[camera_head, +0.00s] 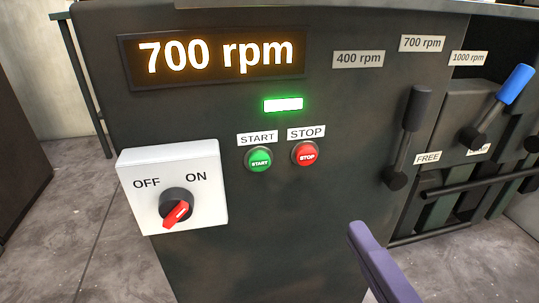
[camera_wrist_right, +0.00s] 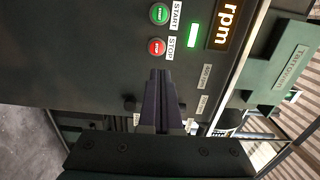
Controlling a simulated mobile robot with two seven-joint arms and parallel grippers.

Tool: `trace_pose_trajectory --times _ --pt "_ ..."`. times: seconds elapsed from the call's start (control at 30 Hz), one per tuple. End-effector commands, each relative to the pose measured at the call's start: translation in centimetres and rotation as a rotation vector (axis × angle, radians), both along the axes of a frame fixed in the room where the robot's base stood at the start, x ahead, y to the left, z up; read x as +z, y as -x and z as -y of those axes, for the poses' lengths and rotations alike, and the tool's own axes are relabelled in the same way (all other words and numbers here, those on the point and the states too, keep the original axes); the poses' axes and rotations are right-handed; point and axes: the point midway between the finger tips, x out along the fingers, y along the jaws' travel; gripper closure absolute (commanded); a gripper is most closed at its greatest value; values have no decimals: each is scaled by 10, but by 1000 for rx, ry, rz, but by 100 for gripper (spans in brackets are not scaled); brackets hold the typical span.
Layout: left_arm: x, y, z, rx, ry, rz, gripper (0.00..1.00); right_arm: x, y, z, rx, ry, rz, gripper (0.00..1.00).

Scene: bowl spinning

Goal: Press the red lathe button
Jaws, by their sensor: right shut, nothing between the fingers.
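The red STOP button (camera_head: 305,154) sits on the dark lathe panel, right of the green START button (camera_head: 259,159). In the right wrist view the red button (camera_wrist_right: 157,47) lies just beyond the fingertips, with the green button (camera_wrist_right: 159,14) farther above it. My right gripper (camera_head: 362,236) shows as purple fingers below and to the right of the red button in the head view. It is shut and empty, its tips (camera_wrist_right: 160,75) together and pointing toward the panel. Whether the tips touch the panel cannot be told. My left gripper is not in view.
A lit display (camera_head: 217,56) reads 700 rpm, and a green lamp (camera_head: 283,104) glows. A white box with a red OFF/ON knob (camera_head: 177,208) juts out at left. A black-handled lever (camera_head: 410,135) and a blue-handled lever (camera_head: 500,105) stand at right.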

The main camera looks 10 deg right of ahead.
Motion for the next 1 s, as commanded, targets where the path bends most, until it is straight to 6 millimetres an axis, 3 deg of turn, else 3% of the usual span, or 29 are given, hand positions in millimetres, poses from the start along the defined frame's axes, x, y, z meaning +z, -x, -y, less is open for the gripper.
trace_pose_trajectory --times 0.07,0.57,0.77,1.0 --pt "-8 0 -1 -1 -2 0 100 -8 0 2 -11 -8 2 100" --pt "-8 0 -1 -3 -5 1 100 -7 -6 3 -16 -10 6 100" --pt "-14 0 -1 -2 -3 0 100 -8 -38 2 -18 -13 8 100" --pt "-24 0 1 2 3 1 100 -8 -90 0 -17 -12 7 100"
